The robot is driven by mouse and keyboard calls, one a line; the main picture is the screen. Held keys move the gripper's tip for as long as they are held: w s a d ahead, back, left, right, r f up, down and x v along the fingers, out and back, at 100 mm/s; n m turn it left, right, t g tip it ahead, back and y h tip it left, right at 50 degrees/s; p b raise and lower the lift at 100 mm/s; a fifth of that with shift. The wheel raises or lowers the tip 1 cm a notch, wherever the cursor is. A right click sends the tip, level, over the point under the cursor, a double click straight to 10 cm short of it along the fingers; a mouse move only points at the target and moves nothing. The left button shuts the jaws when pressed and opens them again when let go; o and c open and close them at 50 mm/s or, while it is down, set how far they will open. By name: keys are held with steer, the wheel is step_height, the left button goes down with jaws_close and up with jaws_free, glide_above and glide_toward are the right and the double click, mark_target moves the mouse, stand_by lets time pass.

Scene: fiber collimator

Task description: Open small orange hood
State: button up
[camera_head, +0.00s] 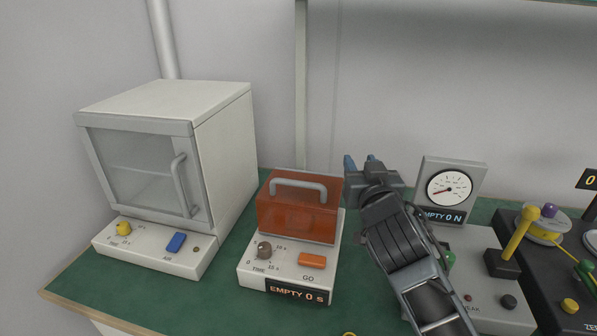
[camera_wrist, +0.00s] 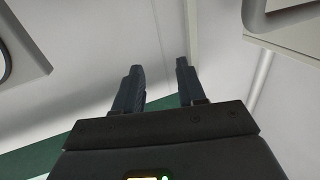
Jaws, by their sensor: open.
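The small orange hood (camera_head: 298,214) sits shut on a pale box in the middle of the bench in the head view. It has a grey bar handle (camera_head: 298,185) near its top edge. The front panel of its base has a dark knob (camera_head: 264,250), an orange button (camera_head: 312,260) and a display reading "EMPTY 0 s". My gripper (camera_head: 362,162) is just right of the hood, a little above it, with its fingers pointing up and away. In the wrist view my gripper (camera_wrist: 160,85) is open, with nothing between its two dark fingers.
A white cabinet (camera_head: 225,140) with a glass door stands at left. A black device with spools is at far right. Green bench top (camera_head: 205,300) is clear between cabinet and hood.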

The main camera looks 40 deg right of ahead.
steer(key=w+d+r+m+g+h, duration=0.3)
steer(key=d+r+m+g, duration=0.3)
steer(key=m, duration=0.3)
steer(key=m+g+y+p, duration=0.2)
steer(key=m+g+y, duration=0.4)
steer(key=m+y, duration=0.65)
glide_toward(299, 183)
steer(key=shift+p+x, duration=0.3)
steer(key=shift+x, duration=3.65)
steer(key=shift+w+d, duration=0.1)
steer(key=shift+d, duration=0.05)
jaws_close()
